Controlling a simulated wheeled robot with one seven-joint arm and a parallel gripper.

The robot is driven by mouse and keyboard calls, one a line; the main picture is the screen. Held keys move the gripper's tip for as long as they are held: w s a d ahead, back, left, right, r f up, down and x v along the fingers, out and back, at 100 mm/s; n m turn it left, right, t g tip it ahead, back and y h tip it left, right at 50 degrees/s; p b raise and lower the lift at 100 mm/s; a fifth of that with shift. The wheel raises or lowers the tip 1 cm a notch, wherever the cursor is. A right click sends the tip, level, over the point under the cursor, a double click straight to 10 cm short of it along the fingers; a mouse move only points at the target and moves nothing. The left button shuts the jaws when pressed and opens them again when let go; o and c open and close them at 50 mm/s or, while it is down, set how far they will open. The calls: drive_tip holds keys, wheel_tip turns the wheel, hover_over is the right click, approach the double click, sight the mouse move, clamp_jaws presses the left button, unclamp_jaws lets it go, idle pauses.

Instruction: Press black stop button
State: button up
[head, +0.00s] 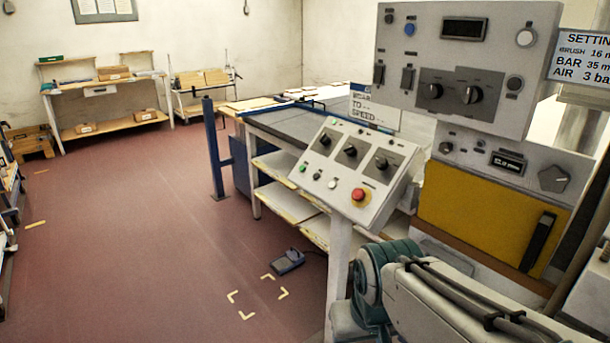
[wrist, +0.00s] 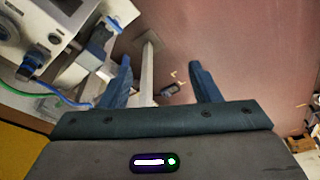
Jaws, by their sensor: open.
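A sloped grey control console (head: 345,145) stands right of centre in the head view. It carries several dark rotary knobs along its upper part and a row of small buttons below. In that row are a green button (head: 303,168), a small dark button (head: 317,176) that looks black, a pale button (head: 332,184) and a red mushroom button (head: 358,196) on a yellow base. My gripper (wrist: 160,88) shows in the wrist view with its two blue fingers spread apart and nothing between them. It is not visible in the head view, where only my arm shows at lower right.
A tall grey panel (head: 447,60) with knobs and a yellow door (head: 480,215) stand behind the console. Cables (wrist: 50,88) hang at left in the wrist view. The red floor (head: 130,240) is mostly clear.

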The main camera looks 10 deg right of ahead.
clamp_jaws()
idle(1.6)
